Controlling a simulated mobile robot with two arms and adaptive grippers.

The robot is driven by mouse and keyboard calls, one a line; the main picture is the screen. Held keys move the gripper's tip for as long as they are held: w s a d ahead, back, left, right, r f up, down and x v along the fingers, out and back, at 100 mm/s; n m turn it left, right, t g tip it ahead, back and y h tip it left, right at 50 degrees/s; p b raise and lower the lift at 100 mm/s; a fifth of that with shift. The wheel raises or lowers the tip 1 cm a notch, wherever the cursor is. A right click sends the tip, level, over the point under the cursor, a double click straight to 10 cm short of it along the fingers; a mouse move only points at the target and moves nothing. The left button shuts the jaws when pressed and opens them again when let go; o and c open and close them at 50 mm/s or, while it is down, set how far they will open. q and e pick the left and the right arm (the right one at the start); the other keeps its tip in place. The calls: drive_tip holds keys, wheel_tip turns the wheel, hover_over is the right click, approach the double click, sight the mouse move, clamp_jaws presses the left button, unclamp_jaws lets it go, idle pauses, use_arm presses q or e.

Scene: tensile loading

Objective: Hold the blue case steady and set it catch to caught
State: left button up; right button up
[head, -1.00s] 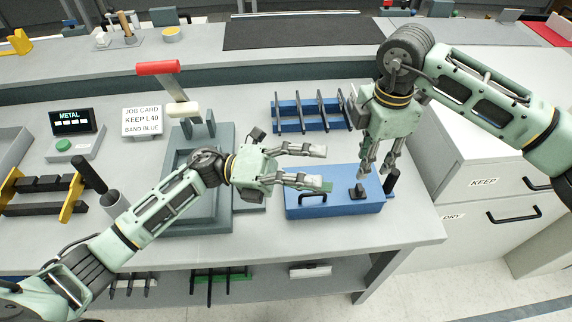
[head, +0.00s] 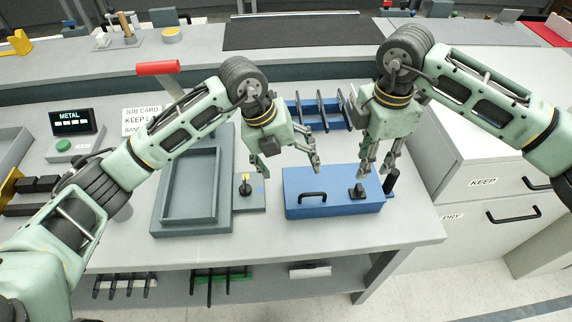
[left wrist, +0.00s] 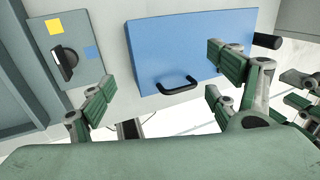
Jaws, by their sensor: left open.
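The blue case (head: 330,205) lies on the bench with a black handle (head: 313,197) on its front part. A small black catch (head: 358,191) stands on its right part; I cannot tell its setting. My left gripper (head: 289,168) is open and empty above the case's back left corner. In the left wrist view the blue case (left wrist: 180,45) and its handle (left wrist: 178,86) lie beyond the open fingers; one finger covers the case's right part. My right gripper (head: 376,170) points down at the case's back right edge, its fingers apart; contact is unclear.
A black upright grip (head: 391,181) stands at the case's right end. A grey tray (head: 222,200) and a small plate with a black knob (head: 245,187) lie left of it. A blue rack (head: 338,122) stands behind. The bench in front is clear.

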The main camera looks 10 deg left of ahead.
sight(296, 186)
use_arm(q)
drive_tip(key=shift+s+a+f+y, duration=0.2)
drive_tip(key=shift+s+f+y, duration=0.1)
drive_tip(key=shift+f, duration=0.1)
drive_tip(key=shift+x, duration=3.75)
